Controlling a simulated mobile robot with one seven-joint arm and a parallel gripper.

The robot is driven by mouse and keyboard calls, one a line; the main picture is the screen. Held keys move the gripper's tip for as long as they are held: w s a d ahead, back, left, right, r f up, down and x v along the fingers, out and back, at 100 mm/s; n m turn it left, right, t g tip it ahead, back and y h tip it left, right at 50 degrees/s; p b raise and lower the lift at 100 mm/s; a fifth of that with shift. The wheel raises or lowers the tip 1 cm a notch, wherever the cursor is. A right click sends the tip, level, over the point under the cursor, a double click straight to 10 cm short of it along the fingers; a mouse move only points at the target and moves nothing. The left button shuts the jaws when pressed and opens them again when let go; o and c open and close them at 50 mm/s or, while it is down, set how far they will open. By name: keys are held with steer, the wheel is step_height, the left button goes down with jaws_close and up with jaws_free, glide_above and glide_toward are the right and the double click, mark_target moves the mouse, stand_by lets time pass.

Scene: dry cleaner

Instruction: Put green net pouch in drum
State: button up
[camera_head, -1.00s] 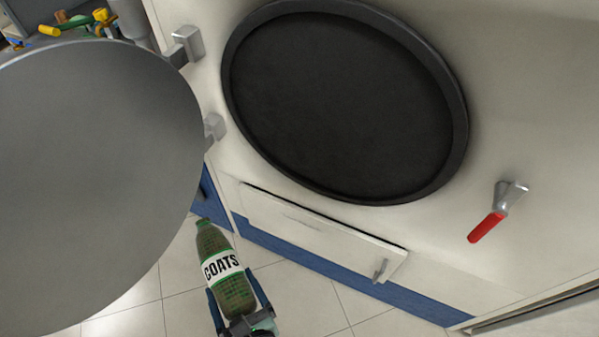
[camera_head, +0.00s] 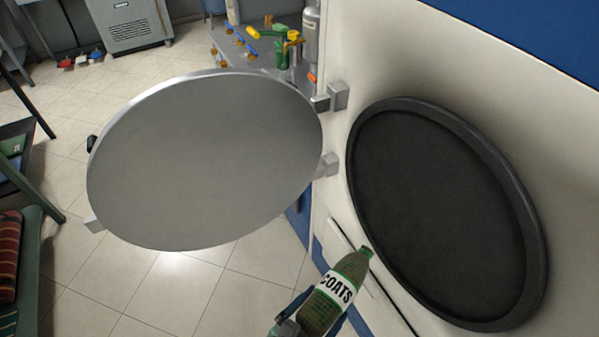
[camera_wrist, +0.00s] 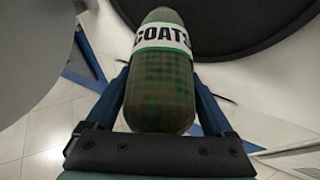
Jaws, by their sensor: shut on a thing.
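The green net pouch (camera_head: 329,301), with a white band reading "COATS", is held by my gripper (camera_head: 312,311) at the bottom of the head view. In the wrist view the pouch (camera_wrist: 160,90) sits between the two blue fingers of my gripper (camera_wrist: 163,100), which are shut on it. The drum (camera_head: 445,215) shows as a dark round opening with a black rim in the white machine front, to the right of the pouch. The pouch's tip is near the rim's lower left, outside the opening. The round grey door (camera_head: 205,160) stands swung open to the left.
Two hinge blocks (camera_head: 329,165) join the door to the machine. Behind the door is a grey table (camera_head: 262,62) with bottles and small tools. A green cart or bench with striped cloth (camera_head: 8,255) stands at far left. Tiled floor (camera_head: 130,275) is clear below the door.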

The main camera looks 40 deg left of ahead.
mark_target(355, 258)
steer(key=s+a+r+p, duration=0.2)
steer(key=a+r+p, duration=0.1)
steer(key=a+r, duration=0.25)
steer(key=shift+y, duration=0.3)
steer(key=w+d, duration=0.1)
steer(key=w, duration=0.3)
steer(key=w+d+f+b, duration=0.1)
steer(key=w+d, duration=0.1)
steer(key=w, duration=0.2)
steer(key=w+d+f+b, duration=0.1)
steer(key=w, duration=0.4)
steer(key=shift+d+f, duration=0.15)
steer(key=shift+d, duration=0.15)
steer(key=w+d+b, duration=0.1)
steer(key=w+d, duration=0.2)
steer(key=w, duration=0.5)
steer(key=w+d+f+b, duration=0.1)
steer(key=w+d, duration=0.2)
steer(key=w, duration=0.6)
steer(key=w+d+f+b, duration=0.1)
steer(key=w+d+b, duration=0.1)
steer(key=w, duration=0.7)
steer(key=shift+w+d, duration=0.15)
steer(key=shift+d, duration=0.75)
steer(key=o, duration=1.4)
steer(key=shift+o, duration=0.2)
